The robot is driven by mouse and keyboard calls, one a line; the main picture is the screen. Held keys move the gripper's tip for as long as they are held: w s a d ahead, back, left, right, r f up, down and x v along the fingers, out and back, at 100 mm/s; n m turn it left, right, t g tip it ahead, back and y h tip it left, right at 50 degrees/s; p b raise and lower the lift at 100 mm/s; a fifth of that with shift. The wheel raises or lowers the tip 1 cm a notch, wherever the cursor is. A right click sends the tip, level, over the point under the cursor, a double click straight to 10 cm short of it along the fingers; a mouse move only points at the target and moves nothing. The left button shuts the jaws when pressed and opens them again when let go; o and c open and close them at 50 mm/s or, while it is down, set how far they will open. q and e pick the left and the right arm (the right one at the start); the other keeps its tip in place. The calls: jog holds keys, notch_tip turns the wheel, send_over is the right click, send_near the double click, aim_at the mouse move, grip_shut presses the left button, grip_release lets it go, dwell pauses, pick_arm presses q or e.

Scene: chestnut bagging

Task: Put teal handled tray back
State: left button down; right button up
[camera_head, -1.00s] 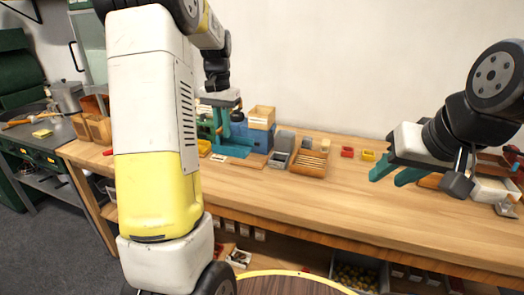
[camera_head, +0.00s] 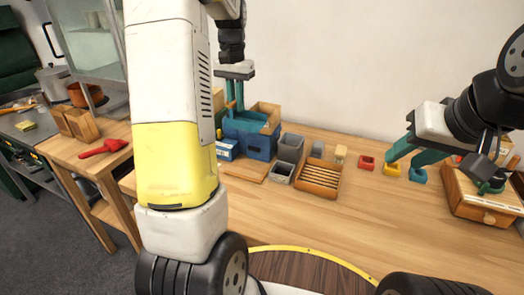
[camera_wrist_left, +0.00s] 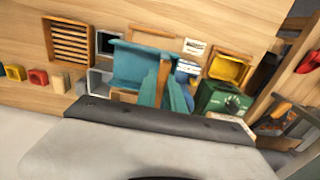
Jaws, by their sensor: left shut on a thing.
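The teal tray (camera_head: 252,122) hangs in front of and over the blue box at the back of the bench. My left gripper (camera_head: 236,101) is above it, fingers pointing down, shut on its handle. In the left wrist view the teal tray (camera_wrist_left: 138,64) lies below the fingers (camera_wrist_left: 164,88), with a wooden-coloured bar between them. Whether the tray touches anything beneath is hard to tell. My right gripper (camera_head: 404,160) is open and empty above the right part of the bench, near small coloured blocks.
A blue box (camera_head: 252,143) and a wooden crate (camera_head: 268,108) stand close by the tray. Grey bins (camera_head: 290,148) and a slatted wooden tray (camera_head: 318,178) are to its right. A green box (camera_wrist_left: 222,100) is near the fingers in the wrist view. The bench's front middle is clear.

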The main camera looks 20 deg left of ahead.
pick_arm(q)
notch_tip(320, 180, down, 18)
jog(key=shift+r, duration=0.1)
dwell(0.4)
jog(key=shift+f, duration=0.2)
jog(key=c, duration=1.5)
grip_release()
jog(key=shift+o, duration=0.2)
jog(key=shift+r, duration=0.1)
